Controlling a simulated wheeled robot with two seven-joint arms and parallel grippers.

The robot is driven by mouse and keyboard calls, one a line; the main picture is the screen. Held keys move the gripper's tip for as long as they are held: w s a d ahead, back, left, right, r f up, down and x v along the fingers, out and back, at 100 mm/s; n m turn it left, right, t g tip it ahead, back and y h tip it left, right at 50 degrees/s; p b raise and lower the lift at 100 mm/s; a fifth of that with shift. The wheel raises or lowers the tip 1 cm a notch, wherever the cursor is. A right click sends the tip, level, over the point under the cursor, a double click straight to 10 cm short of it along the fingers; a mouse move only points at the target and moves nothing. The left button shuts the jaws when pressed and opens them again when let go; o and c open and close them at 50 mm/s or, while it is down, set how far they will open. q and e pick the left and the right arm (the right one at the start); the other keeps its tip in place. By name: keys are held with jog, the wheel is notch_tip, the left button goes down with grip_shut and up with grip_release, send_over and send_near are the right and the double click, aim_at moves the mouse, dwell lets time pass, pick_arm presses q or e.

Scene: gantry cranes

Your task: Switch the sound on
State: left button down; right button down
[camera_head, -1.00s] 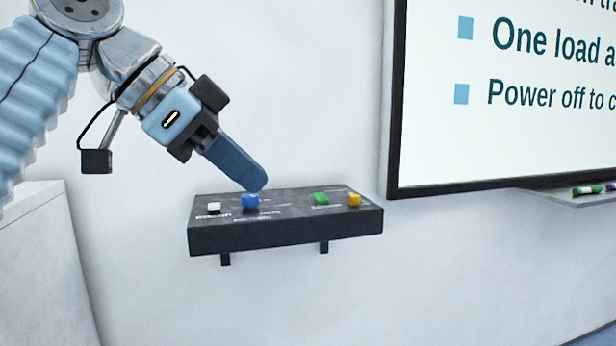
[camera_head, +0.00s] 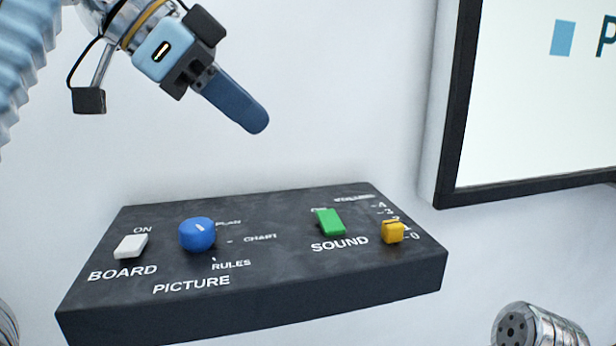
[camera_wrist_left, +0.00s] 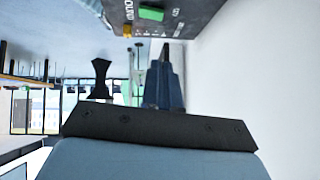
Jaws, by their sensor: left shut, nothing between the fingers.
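A dark control panel (camera_head: 270,254) is fixed to the wall. Its green SOUND switch (camera_head: 329,221) sits right of centre, with a small ON mark at its far end; I cannot tell which way it is set. The switch also shows in the left wrist view (camera_wrist_left: 151,13). A yellow volume slider (camera_head: 393,231) is right of it, near the 0 end of its scale.
A white BOARD switch (camera_head: 131,246) and a blue PICTURE knob (camera_head: 197,234) share the panel's left half. A black-framed whiteboard (camera_head: 530,100) hangs at right. The wall above the panel is clear.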

dwell(0.3)
pick_arm(q)
send_over(327, 210)
jog(key=s+a, duration=0.2)
jog(key=a, duration=0.1)
notch_tip(327, 210, down, 7)
jog(key=shift+r, duration=0.2)
jog(key=shift+w+d+f+b, duration=0.1)
jog(key=shift+w+f+b, duration=0.1)
jog(key=shift+f, duration=0.9)
jog(key=shift+w+d+f+b, duration=0.1)
jog(key=shift+w+f+b, duration=0.1)
jog(key=shift+f, duration=0.9)
pick_arm(e)
jog(key=shift+f, duration=0.35)
